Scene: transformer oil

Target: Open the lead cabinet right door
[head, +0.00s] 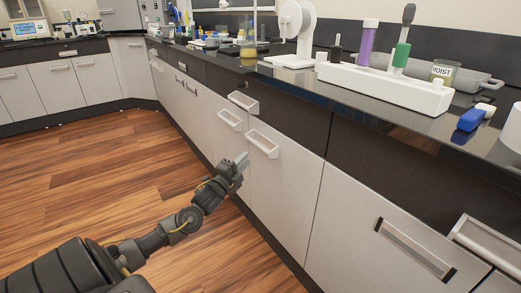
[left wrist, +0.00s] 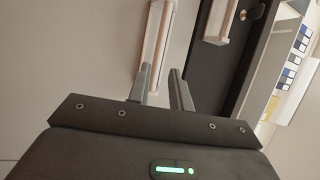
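The cabinet's right door (head: 285,192) is a pale panel and looks shut. Its pale bar handle (head: 262,145) is near the top left corner. The left door beside it has a similar handle (head: 230,120). My left gripper (head: 241,160) is just left of and below the right door's handle, in front of the doors. My right gripper is not in view.
A dark drawer front with a handle (head: 243,102) is above the doors. The black countertop (head: 290,84) holds a white tube rack (head: 385,88), a white stand (head: 296,35) and a blue item (head: 470,120). The wooden floor (head: 90,165) is clear at left.

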